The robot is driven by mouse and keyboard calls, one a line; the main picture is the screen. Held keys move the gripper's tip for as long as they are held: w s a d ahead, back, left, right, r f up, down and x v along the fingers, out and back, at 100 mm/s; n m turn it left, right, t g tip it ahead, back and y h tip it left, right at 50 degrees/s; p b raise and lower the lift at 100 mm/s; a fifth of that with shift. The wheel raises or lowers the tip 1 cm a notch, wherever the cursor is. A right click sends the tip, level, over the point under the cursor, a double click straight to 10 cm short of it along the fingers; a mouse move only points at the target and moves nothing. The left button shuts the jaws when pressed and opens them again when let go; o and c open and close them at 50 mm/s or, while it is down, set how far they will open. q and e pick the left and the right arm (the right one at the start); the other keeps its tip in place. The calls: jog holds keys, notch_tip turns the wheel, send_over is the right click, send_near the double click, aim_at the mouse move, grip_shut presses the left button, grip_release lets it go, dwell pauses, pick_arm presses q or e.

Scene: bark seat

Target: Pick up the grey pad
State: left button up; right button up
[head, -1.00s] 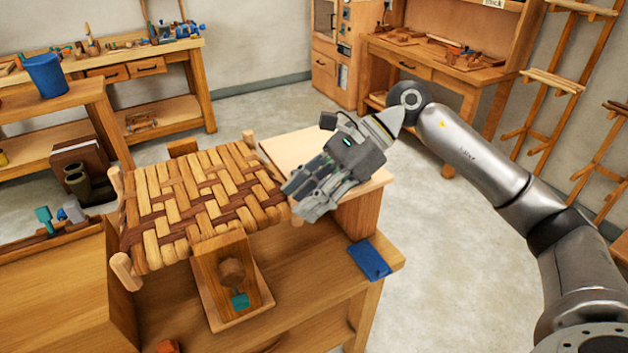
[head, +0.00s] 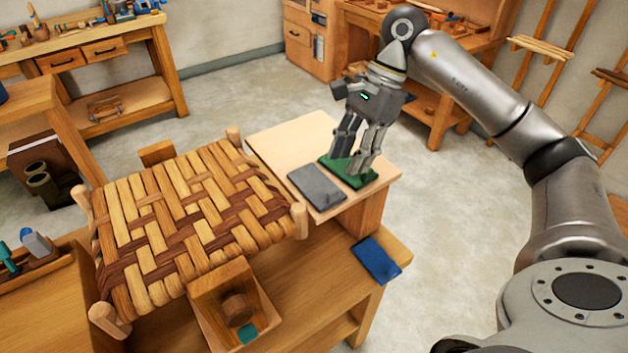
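The grey pad (head: 316,187) lies flat on the light wooden board (head: 290,140) to the right of the woven seat. A green pad (head: 350,174) lies right beside it, on its right. My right gripper (head: 355,163) points down over the green pad, with its fingers apart and nothing seen between them. Its fingertips are at or just above the green pad; I cannot tell whether they touch it. The grey pad is uncovered. My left gripper is not in view.
The woven bark seat (head: 190,225) fills the left of the bench. A wooden block holder (head: 232,305) stands in front of it. A blue pad (head: 376,260) lies on the bench's right corner. Open floor (head: 450,235) is to the right.

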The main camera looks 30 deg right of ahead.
aim_at(333, 191)
jog(key=shift+x, duration=1.1)
jog(key=shift+a+f, duration=0.15)
jog(key=shift+f, duration=0.1)
jog(key=shift+a+f+p, duration=0.15)
jog(key=shift+f+p, duration=0.1)
jog(key=shift+p, duration=0.1)
jog(key=p+x, duration=0.1)
jog(key=x, duration=0.2)
jog(key=shift+a+f, duration=0.1)
jog(key=shift+a, duration=0.15)
jog(key=shift+a+f+p, duration=0.15)
jog(key=shift+f+p, duration=0.2)
jog(key=shift+f, duration=0.3)
jog(key=shift+c, duration=0.9)
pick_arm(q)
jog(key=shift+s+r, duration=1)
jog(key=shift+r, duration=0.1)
pick_arm(e)
grip_shut()
